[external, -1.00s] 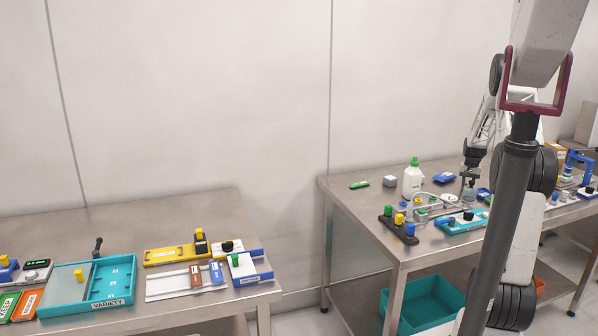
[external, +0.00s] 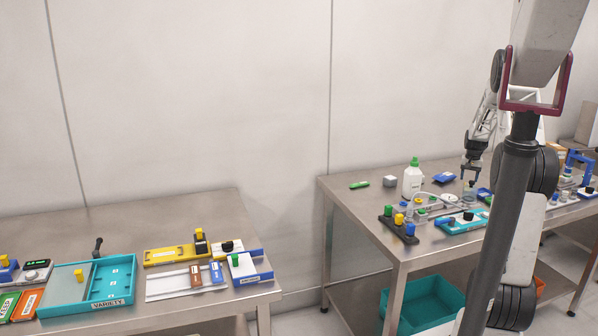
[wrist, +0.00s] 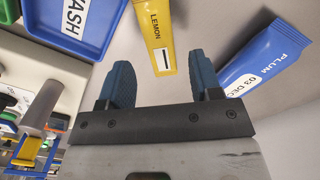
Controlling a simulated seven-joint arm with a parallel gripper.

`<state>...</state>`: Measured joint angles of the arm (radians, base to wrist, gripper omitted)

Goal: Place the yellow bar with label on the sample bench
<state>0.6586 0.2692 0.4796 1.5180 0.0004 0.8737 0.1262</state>
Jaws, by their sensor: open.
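In the picture, the bar's labelled end reaches toward the gap between the fingertips; nothing is held. In the external view my gripper (external: 472,178) is above the right-hand metal bench (external: 345,198), partly beside my own arm. I cannot pick out the LEMON bar there. Another metal bench (external: 110,217) stands at the left; which one is the sample bench is not marked.
A blue bar labelled PLUM (wrist: 265,62) lies right of the yellow one. A blue tray marked WASH (wrist: 62,38) is at the upper left. The left bench holds a teal VARIETY tray (external: 70,310) and a yellow fixture (external: 170,256). A white bottle (external: 413,180) stands on the right bench.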

